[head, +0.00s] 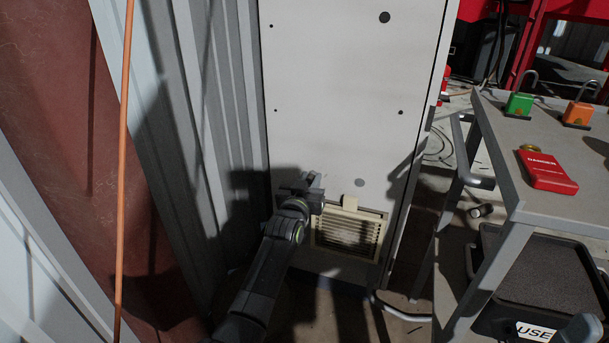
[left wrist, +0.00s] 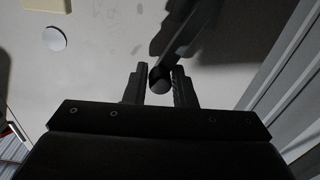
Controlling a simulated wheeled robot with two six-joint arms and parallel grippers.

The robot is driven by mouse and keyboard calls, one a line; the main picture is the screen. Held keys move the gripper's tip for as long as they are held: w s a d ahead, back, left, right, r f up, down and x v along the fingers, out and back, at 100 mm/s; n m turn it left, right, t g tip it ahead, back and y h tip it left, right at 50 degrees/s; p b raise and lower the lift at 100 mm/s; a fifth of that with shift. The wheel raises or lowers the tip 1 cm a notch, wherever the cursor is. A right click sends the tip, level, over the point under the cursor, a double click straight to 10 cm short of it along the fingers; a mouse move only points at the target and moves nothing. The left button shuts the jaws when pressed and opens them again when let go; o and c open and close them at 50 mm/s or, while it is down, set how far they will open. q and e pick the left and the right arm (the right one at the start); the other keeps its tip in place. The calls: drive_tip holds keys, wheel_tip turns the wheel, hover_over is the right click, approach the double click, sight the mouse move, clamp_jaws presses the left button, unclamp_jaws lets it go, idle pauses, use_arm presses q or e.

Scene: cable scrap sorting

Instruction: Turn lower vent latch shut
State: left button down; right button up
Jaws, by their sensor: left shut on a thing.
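A cream louvred vent (head: 348,232) sits low on the pale cabinet panel, with a small cream tab (head: 350,202) on its top edge. My left gripper (head: 312,188) is at the panel, up and left of the vent. In the left wrist view my left gripper (left wrist: 159,88) has its fingers on both sides of a dark, round-ended lever (left wrist: 161,80), and it is shut on it. The lever looks like the latch, and it slants away along the panel. In the head view the gripper hides it, so its exact angle is unclear.
A corrugated metal wall (head: 190,110) stands close on the left, with an orange upright rod (head: 124,130) before it. A dark tray (head: 550,280) sits below.

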use_arm(q)
drive_tip(key=d+f+m, duration=0.2)
drive_tip(key=m, duration=0.1)
drive_tip(key=shift+s+b, duration=0.35)
drive_tip(key=shift+s, duration=0.05)
drive_tip(key=shift+m, duration=0.3)
drive_tip(key=c, duration=1.3)
unclamp_jaws()
drive_tip(key=shift+d+r, duration=0.1)
drive_tip(key=shift+r, duration=0.15)
